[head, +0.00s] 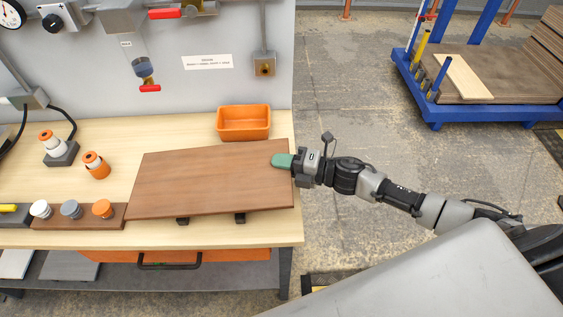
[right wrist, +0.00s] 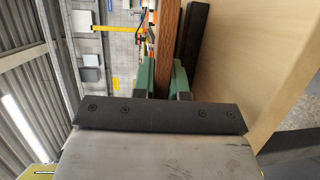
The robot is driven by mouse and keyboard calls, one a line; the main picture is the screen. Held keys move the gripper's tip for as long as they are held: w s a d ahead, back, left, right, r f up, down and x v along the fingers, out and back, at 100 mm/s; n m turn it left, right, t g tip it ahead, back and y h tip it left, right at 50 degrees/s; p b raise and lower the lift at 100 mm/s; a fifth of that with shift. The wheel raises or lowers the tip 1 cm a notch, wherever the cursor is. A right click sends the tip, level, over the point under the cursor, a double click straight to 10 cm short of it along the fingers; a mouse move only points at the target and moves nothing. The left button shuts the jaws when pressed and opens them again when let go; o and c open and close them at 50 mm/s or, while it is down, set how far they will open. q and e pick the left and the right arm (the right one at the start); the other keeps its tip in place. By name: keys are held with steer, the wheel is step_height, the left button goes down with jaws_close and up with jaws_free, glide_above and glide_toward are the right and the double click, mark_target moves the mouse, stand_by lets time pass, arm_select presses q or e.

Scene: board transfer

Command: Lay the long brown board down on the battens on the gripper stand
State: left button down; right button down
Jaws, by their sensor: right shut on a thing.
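The long brown board (head: 205,183) lies roughly flat over the workbench, its right end near the bench's right edge. My right gripper (head: 283,161) is shut on that right end, with green fingers on either side of the board's thickness. The right wrist view shows the board edge-on (right wrist: 168,45) between the fingers (right wrist: 163,80). Dark battens (head: 240,218) poke out under the board's front edge, and a black bar (right wrist: 194,42) runs close beside the board in the wrist view. I cannot tell whether board and battens touch. My left gripper is not in view.
An orange bin (head: 243,122) stands just behind the board. A blue cart (head: 480,112) with boards stands far right; the floor between is clear.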

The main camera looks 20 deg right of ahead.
steer(key=shift+f+b, duration=0.3)
stand_by(0.4)
steer(key=c, duration=1.1)
jaws_free()
steer(key=shift+o, duration=0.3)
steer(key=shift+f, duration=0.15)
